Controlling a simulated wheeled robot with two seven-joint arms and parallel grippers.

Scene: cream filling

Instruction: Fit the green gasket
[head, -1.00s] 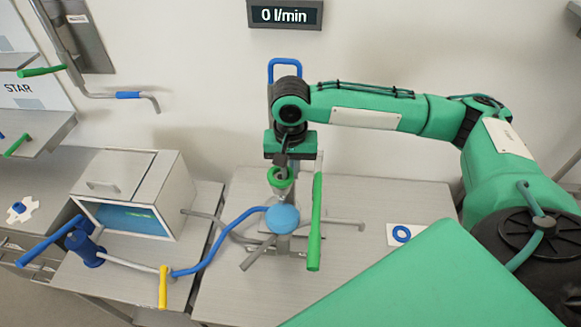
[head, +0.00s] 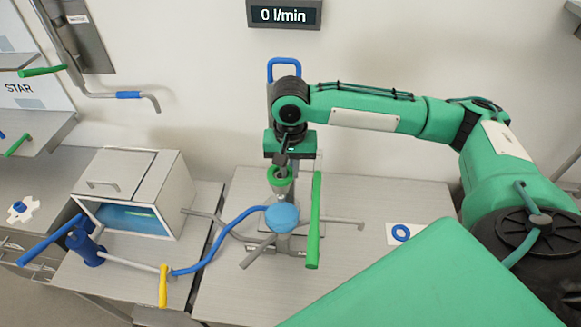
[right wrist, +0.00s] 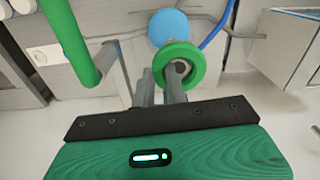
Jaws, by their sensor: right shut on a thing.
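The green gasket (head: 281,182) is a thick ring in the head view, just below my right gripper (head: 282,166). In the right wrist view the green gasket (right wrist: 192,75) is held at the fingertips of my right gripper (right wrist: 172,84), which is shut on it. Its hole faces partly toward the wrist camera. It is close to the pipe stand behind the round blue cap (head: 282,218); whether it touches the stand, I cannot tell. The blue cap also shows beyond the ring in the right wrist view (right wrist: 168,29). My left gripper is not in view.
An upright green handle (head: 315,220) stands close on the right of the stand. A curved blue pipe (head: 222,242) runs left to a yellow handle (head: 163,286). A blue ring (head: 401,233) lies on a white card at right. A display (head: 284,15) reads 0 l/min.

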